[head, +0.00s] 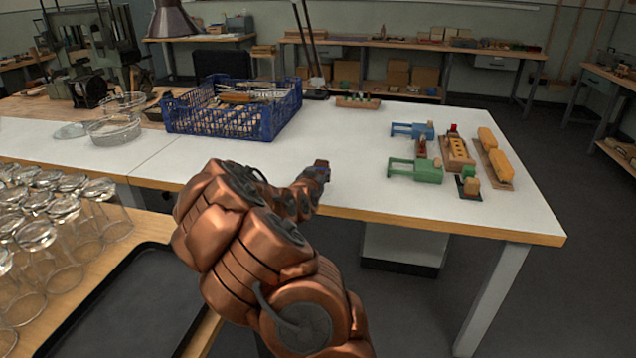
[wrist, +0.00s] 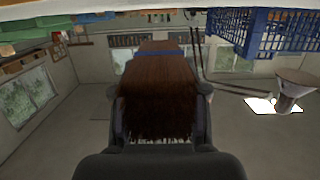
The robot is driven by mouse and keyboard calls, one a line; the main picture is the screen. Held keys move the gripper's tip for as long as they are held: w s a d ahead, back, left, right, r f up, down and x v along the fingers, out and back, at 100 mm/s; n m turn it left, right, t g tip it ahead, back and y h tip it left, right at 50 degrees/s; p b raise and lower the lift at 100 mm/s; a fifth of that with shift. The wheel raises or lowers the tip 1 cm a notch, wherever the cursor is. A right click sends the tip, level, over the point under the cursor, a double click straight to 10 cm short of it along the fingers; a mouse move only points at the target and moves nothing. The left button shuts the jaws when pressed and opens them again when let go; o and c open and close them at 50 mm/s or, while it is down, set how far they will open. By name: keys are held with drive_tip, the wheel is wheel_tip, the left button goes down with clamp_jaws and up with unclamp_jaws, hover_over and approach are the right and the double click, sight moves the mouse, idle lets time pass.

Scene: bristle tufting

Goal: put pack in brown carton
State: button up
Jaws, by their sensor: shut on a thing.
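My gripper (head: 312,178) is over the white table and is shut on a pack of dark brown bristles (wrist: 158,95) with a blue band. In the wrist view my gripper's (wrist: 160,90) two fingers press the pack from both sides, with loose bristle ends towards the palm. In the head view the pack (head: 322,165) is small, dark and partly hidden by the arm. Brown boxes (head: 425,76) stand on the low shelf of the back bench; I cannot tell which, if any, is the brown carton.
A blue plastic crate (head: 225,122) stands on the white table (head: 290,148) behind the arm. Green (head: 414,171) and blue (head: 412,130) fixtures and wooden blocks (head: 457,150) stand at the right. Glasses (head: 60,235) and a black tray (head: 125,310) are at the near left. The table's middle is clear.

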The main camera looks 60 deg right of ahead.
drive_tip(key=shift+w+d+f, duration=0.15)
drive_tip(key=shift+w+d, duration=0.05)
drive_tip(key=shift+d, duration=0.2)
drive_tip(key=shift+f, duration=1.6)
drive_tip(key=shift+f, duration=0.2)
drive_tip(key=o, duration=1.2)
